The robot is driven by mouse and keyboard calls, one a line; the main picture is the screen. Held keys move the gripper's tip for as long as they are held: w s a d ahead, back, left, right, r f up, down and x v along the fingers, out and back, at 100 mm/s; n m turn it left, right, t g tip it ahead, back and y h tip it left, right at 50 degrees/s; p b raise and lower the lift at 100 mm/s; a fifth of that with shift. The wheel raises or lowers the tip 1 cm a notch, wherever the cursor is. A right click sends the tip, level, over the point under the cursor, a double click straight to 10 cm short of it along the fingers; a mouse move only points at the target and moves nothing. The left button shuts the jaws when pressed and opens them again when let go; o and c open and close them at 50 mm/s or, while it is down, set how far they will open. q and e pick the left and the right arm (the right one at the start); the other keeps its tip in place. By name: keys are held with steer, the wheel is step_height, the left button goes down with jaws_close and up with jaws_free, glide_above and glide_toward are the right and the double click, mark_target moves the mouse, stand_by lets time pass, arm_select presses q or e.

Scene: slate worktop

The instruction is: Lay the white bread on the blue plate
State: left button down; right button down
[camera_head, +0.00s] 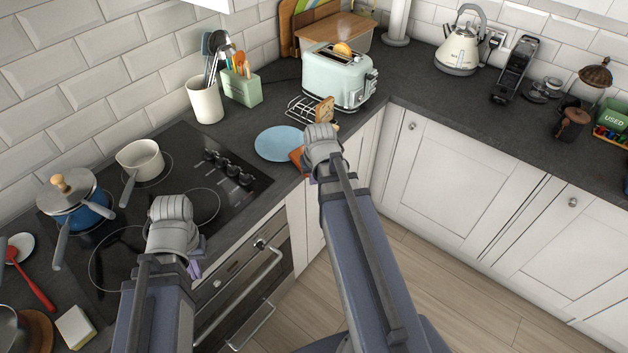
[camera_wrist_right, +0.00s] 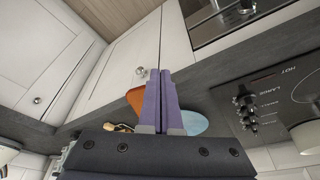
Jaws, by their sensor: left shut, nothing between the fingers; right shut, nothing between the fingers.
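The blue plate (camera_head: 279,143) lies empty on the worktop right of the hob; part of it shows behind the fingers in the right wrist view (camera_wrist_right: 196,123). A bread slice (camera_head: 325,110) with a pale face and brown crust stands at the toast rack (camera_head: 303,109). Another slice (camera_head: 342,49) pokes out of the toaster; I cannot tell for sure which is the white bread. My right gripper (camera_wrist_right: 159,72) is shut and empty, beside the plate at the worktop's front edge. My left gripper (camera_head: 196,269) is shut and empty in front of the hob.
An orange-brown item (camera_head: 296,157), partly hidden by my right arm, lies beside the plate. The mint toaster (camera_head: 335,76) stands behind the rack. The hob holds a cream saucepan (camera_head: 141,160) and a lidded blue pot (camera_head: 78,213). The right worktop has free room before the kettle (camera_head: 460,48).

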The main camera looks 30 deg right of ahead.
steer(key=w+d+f+b, duration=0.1)
steer(key=w+f+b, duration=0.5)
steer(key=f, duration=0.1)
steer(key=shift+d, duration=0.4)
steer(key=shift+f, duration=0.1)
steer(key=shift+w+d, duration=0.2)
steer(key=shift+w, duration=0.35)
steer(key=shift+w+d, duration=0.15)
steer(key=shift+w, duration=0.35)
steer(key=shift+s+a, duration=0.1)
steer(key=shift+s, duration=0.05)
